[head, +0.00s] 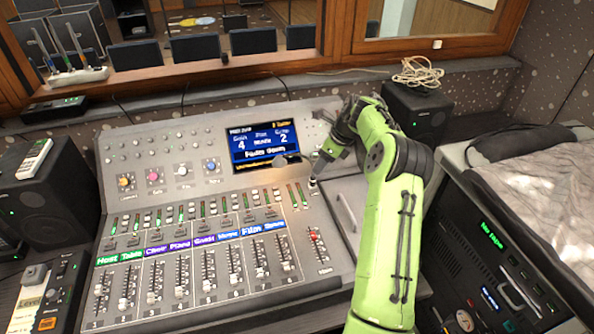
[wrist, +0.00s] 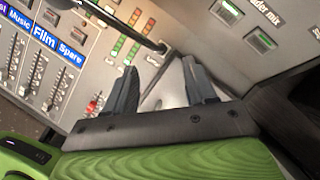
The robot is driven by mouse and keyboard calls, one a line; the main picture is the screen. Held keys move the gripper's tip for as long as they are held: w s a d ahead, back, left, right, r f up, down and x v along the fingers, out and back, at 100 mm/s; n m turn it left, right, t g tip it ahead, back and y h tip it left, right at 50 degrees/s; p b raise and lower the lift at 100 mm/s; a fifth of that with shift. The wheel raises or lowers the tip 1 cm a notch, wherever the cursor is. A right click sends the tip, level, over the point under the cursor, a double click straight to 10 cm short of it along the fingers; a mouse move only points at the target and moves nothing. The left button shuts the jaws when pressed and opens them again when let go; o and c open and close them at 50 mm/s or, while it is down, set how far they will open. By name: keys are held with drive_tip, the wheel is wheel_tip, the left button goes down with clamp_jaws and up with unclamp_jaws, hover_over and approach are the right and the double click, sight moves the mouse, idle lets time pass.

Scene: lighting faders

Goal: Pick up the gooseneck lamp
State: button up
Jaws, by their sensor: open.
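The gooseneck lamp shows in the head view as a small pale oval head (head: 280,161) in front of the mixer's blue screen, with a thin dark neck running right towards my gripper. My gripper (head: 318,166) points down at the right side of the mixing desk, close to the lamp. It is open in the wrist view (wrist: 160,78), with nothing between the fingers. The lamp's foot is hard to make out.
The mixing desk (head: 118,190) with faders and a lit screen (head: 263,145) lies under my gripper. A black speaker (head: 418,108) with a coiled cable (head: 417,73) stands behind my arm. A rack unit (head: 480,250) with a grey cloth (head: 545,195) is at the right.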

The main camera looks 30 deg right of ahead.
sight(314, 176)
drive_tip(key=b+x, duration=0.1)
drive_tip(key=x, duration=0.7)
drive_tip(key=shift+w, duration=0.1)
drive_tip(key=shift+r, duration=0.1)
drive_tip(key=shift+c, duration=0.6)
clamp_jaws()
